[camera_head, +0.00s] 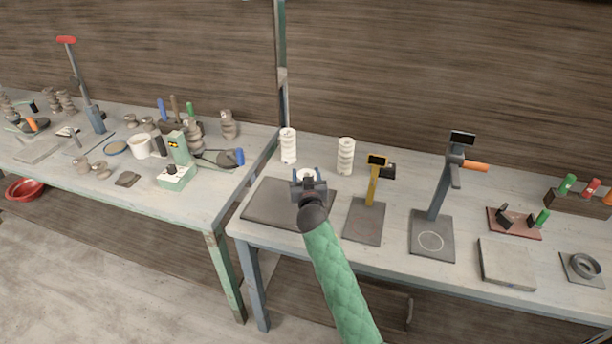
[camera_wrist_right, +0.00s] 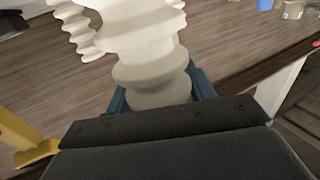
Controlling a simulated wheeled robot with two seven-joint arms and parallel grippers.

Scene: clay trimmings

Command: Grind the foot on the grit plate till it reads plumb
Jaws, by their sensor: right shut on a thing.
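My right gripper (camera_head: 309,178) is over the dark flat slab (camera_head: 262,208), which looks like the grit plate. It is shut on a white ribbed piece (camera_head: 305,173), mostly hidden by the gripper in the head view. The right wrist view shows the piece's ribbed body (camera_wrist_right: 150,60) between blue fingers (camera_wrist_right: 160,98). Its foot is hidden, so I cannot tell if it touches the slab. A yellow stand (camera_head: 373,188) with a small dark display (camera_head: 377,160) stands right of the slab on a dark base (camera_head: 364,225); its reading is illegible. My left gripper is not in view.
Two white ribbed pieces stand behind, one at left (camera_head: 288,146) and one at right (camera_head: 346,156). A grey stand (camera_head: 440,192) with an orange handle, a pale slab (camera_head: 507,263) and a dark ring (camera_head: 584,265) fill the right. A cluttered bench (camera_head: 195,205) is at left.

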